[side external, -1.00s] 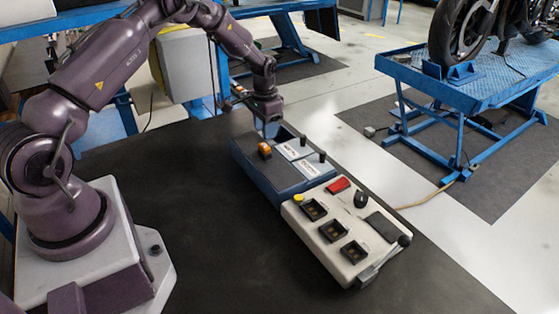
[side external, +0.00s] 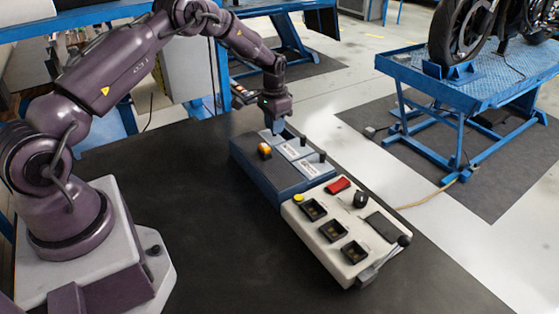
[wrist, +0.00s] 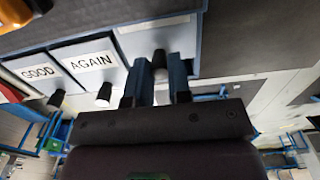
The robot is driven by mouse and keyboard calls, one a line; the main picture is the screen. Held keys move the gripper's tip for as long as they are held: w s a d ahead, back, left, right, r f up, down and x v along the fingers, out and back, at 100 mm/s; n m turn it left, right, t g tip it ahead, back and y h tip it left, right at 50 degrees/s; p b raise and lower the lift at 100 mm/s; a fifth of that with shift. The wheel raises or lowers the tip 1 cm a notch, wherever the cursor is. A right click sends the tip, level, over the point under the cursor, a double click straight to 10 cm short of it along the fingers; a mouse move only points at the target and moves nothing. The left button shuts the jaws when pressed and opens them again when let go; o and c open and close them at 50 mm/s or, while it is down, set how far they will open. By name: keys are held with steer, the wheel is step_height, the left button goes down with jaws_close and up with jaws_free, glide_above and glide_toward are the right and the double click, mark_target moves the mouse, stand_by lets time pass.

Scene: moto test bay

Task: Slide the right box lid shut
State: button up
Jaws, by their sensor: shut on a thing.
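The blue box (side external: 265,180) stands on the dark bench with several grey lids side by side. In the side view my gripper (side external: 277,131) points down at the far end of the box and hides part of that lid. The AGAIN lid (wrist: 92,60) and the GOOD lid (wrist: 40,72) lie to its left, each with its own knob.
An orange part (side external: 264,149) sits on top of the box. A white control panel (side external: 325,255) with buttons, dark sockets and a lever stands against the box's near end. The bench top (side external: 215,240) is clear in front. A motorcycle lift (side external: 480,80) stands away behind.

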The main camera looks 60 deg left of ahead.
steer(key=shift+w, duration=2.05)
steer(key=o, duration=0.6)
steer(key=shift+r, duration=0.1)
step_height(320, 180, up, 7)
steer(key=shift+f, duration=0.1)
